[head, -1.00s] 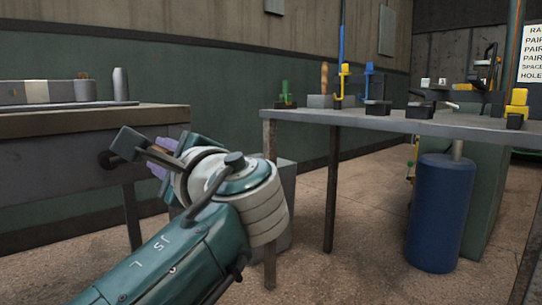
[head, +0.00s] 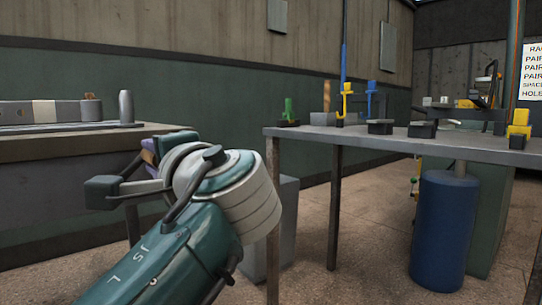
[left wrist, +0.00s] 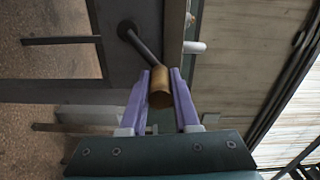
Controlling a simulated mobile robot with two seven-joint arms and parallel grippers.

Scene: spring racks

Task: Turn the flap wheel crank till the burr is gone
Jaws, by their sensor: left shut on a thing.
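My left gripper (head: 148,154) is at the front edge of the left bench, its purple fingers partly hidden behind its own body in the head view. In the left wrist view the gripper (left wrist: 160,90) is shut on the brown crank handle (left wrist: 160,88), with a finger on each side. The dark crank arm (left wrist: 140,45) runs from the handle to a round hub on the bench front. On the bench top, a small brown piece (head: 91,106), perhaps the flap wheel, shows behind a long grey bar with a pale band (head: 44,112). I cannot make out the burr. My right gripper is not seen.
A grey upright pin (head: 126,107) stands on the left bench (head: 50,152). A second table (head: 400,142) at the right carries green, blue, yellow and dark fixtures.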

